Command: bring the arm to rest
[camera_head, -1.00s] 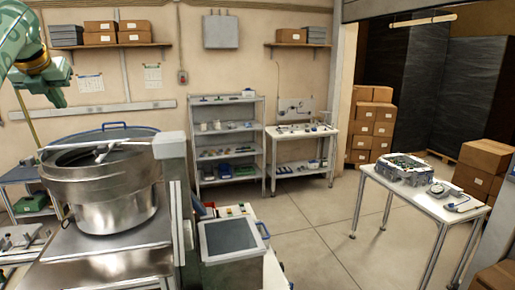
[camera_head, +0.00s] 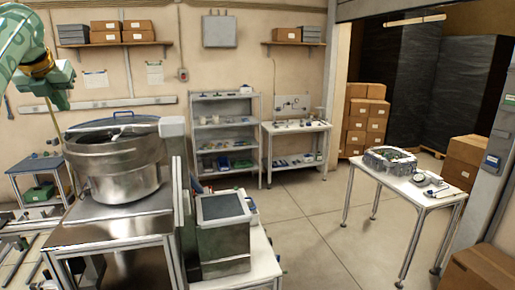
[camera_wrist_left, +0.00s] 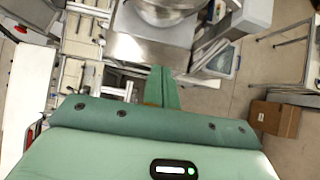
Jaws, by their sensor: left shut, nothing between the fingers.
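My left gripper (camera_head: 62,102) is raised at the upper left of the head view, green, pointing down, in the air to the left of and above the big steel bowl (camera_head: 112,172). In the left wrist view its two green fingers (camera_wrist_left: 161,88) lie together with nothing between them. The steel bowl also shows below them at the top of that view (camera_wrist_left: 165,8). My right gripper is in neither view.
The bowl stands on a metal stand beside a bin with a dark top (camera_head: 222,208). A white table (camera_head: 405,190) with a grey device stands at right. Shelves (camera_head: 226,140) and a bench (camera_head: 297,128) line the back wall. Open floor lies between.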

